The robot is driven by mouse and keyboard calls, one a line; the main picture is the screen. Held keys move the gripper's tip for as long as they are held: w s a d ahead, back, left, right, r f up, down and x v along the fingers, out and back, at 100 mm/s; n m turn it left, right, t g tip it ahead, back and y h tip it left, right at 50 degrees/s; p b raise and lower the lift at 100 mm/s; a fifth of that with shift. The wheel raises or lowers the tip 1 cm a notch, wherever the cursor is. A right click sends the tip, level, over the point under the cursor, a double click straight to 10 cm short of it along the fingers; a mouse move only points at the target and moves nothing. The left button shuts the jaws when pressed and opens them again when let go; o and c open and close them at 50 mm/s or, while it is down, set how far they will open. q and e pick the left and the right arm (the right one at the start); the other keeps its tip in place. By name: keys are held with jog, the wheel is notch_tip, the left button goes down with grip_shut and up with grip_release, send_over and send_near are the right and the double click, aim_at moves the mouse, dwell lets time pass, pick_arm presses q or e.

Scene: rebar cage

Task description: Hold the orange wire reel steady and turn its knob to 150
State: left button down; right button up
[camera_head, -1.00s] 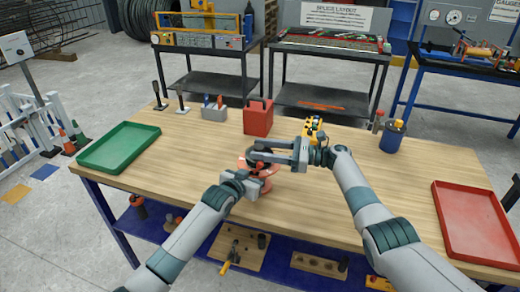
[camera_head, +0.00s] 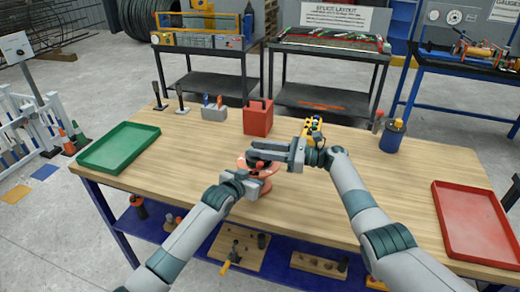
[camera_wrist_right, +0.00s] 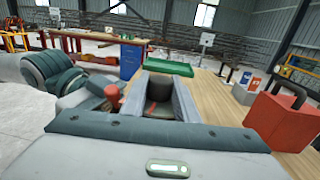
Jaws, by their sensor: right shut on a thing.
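The orange wire reel (camera_head: 267,173) stands on the wooden workbench near its front edge, partly hidden by both grippers. My right gripper (camera_head: 254,154) reaches in from the right over the top of the reel and is shut on its dark knob. In the right wrist view the dark knob (camera_wrist_right: 159,92) sits between the two grey fingers; its markings cannot be read. My left gripper (camera_head: 256,186) is at the reel's near left side, low down. Its fingertips are partly hidden, so I cannot tell whether they grip the reel.
A green tray (camera_head: 88,161) lies at the left and a red tray (camera_head: 449,224) at the right. A red box (camera_head: 258,120) with a handle, a grey holder (camera_head: 214,113) and a yellow tool (camera_head: 314,130) stand behind the reel. A blue container (camera_head: 391,139) is at back right.

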jog(key=shift+f+m+t, duration=0.2)
jog(key=shift+m+t, duration=0.1)
jog(key=shift+t, duration=0.3)
jog(key=shift+s+m+t+h, duration=0.1)
jog(key=shift+m+t+h, duration=1.2)
jog(key=shift+t, duration=0.7)
jog(key=shift+m+t, duration=0.5)
jog(key=shift+t, duration=0.1)
